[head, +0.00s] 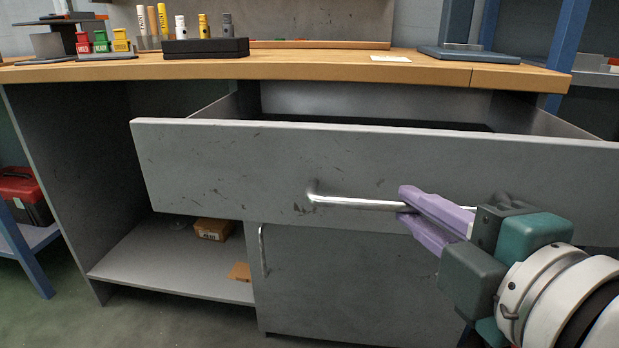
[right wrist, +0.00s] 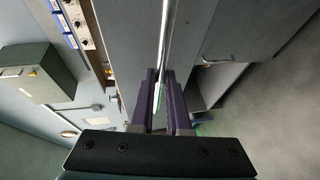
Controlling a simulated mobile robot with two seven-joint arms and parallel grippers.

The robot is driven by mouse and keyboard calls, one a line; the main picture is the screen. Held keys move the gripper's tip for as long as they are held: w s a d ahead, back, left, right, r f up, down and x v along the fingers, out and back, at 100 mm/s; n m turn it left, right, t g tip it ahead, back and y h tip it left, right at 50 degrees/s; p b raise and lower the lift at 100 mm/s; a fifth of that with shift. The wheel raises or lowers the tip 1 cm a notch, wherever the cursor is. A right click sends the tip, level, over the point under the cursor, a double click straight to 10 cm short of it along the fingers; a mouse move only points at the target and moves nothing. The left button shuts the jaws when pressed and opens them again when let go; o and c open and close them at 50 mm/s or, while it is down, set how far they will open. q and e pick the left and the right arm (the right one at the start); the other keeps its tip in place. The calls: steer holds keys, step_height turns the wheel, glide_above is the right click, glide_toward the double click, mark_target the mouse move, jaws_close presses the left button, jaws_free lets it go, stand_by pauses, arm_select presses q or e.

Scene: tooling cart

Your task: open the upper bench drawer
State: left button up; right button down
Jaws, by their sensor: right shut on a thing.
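The upper bench drawer (head: 235,168) has a scuffed grey front and stands well out from under the wooden bench top, with its inside partly showing. Its metal bar handle (head: 350,202) runs across the front. My right gripper (head: 408,212), with purple fingers, is shut on the right part of this handle. In the right wrist view the handle (right wrist: 165,50) runs down between the two fingers (right wrist: 162,100). The handle's right end is hidden behind the gripper. My left gripper is in neither view.
An open shelf (head: 165,265) holds a small cardboard box (head: 212,229).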

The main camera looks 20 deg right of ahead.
steer(key=shift+s+a, duration=0.1)
stand_by(0.3)
steer(key=c, duration=0.9)
jaws_free()
steer(key=b+v, duration=0.1)
steer(key=v, duration=0.9)
